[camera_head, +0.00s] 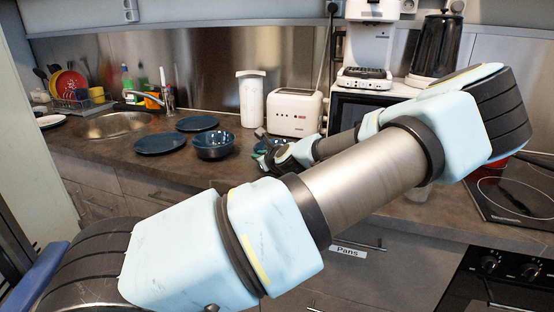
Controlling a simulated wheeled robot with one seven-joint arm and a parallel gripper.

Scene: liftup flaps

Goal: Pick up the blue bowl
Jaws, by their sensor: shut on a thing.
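A dark blue bowl (213,145) stands upright on the brown counter, left of my gripper and apart from it. My gripper (264,151) is low over the counter, in front of the white toaster. It is small in view and partly hidden by its own wrist. A second blue rounded piece, which looks like a blue bowl (276,140), shows at the gripper, mostly covered by it. My gripper is shut on this bowl. Whether the bowl touches the counter cannot be told.
Two dark blue plates (160,143) lie left of the standing bowl. A white canister (251,98) and the toaster (294,111) stand behind. A coffee machine (369,48) and a black kettle (436,45) are on the microwave. The sink (115,124) and dish rack are left, the hob (520,190) right.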

